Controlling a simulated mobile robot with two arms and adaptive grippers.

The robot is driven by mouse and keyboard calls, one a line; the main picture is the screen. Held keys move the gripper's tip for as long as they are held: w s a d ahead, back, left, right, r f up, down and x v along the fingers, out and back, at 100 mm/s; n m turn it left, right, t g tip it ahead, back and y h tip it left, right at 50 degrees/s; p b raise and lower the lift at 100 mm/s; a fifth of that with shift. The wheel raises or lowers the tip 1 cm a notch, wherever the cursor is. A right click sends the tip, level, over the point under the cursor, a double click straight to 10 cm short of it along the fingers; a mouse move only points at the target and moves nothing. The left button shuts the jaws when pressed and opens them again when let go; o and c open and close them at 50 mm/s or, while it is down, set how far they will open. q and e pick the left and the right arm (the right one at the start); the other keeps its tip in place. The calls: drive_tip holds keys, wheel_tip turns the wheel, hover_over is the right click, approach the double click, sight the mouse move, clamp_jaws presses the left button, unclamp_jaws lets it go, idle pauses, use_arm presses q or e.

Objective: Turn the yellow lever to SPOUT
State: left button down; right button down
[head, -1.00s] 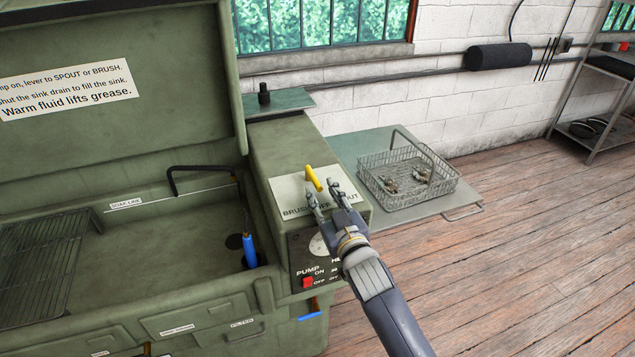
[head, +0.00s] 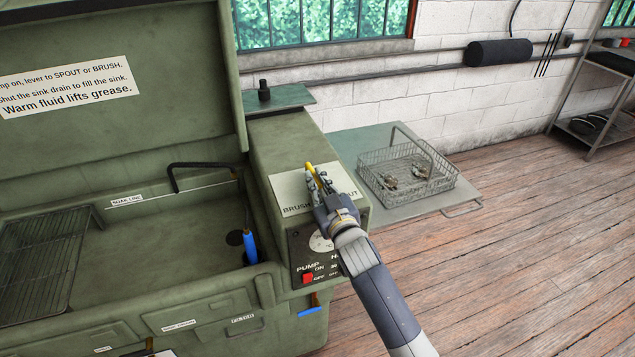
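The yellow lever (head: 309,167) stands on the white label plate (head: 289,187) on top of the green washer's control housing. The plate reads BRUSH at the left and SPOUT at the right; the middle word is hidden behind my gripper. My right gripper (head: 318,179) is at the lever, its fingers close together on either side of it and apparently shut on it. The lever's upper end shows beyond the fingertips, and its lower part is hidden. The lever points toward the back, near the middle of the plate. My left gripper is not in view.
The red pump switch (head: 308,278) and a dial are on the housing front. The open sink (head: 150,255) with a blue-handled brush (head: 250,247) lies left. A wire basket (head: 408,188) of parts sits on a side shelf (head: 350,143) to the right. The raised lid stands at the back left.

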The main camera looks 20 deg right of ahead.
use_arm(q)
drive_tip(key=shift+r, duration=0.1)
use_arm(e)
drive_tip(key=shift+d+r+n+y+p, duration=0.2)
drive_tip(key=shift+d+n+y+p, duration=0.15)
drive_tip(key=shift+n+y+p, duration=0.5)
drive_tip(key=shift+w+d+y, duration=0.1)
drive_tip(key=shift+d+y, duration=0.1)
drive_tip(key=shift+y, duration=0.55)
drive_tip(key=shift+d+n+g+y, duration=0.2)
drive_tip(key=shift+n+g+y, duration=0.1)
drive_tip(key=shift+n+y, duration=0.35)
drive_tip(key=shift+w+d+n+y, duration=0.1)
drive_tip(key=shift+d+n+y, duration=0.15)
drive_tip(key=shift+n+y, duration=0.25)
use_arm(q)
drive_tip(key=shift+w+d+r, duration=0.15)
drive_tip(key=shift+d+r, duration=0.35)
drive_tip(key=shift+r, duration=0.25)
use_arm(e)
drive_tip(key=shift+w+d+f+n+g+y, duration=0.1)
drive_tip(key=shift+d+n+g+y, duration=0.2)
drive_tip(key=shift+g+y, duration=0.35)
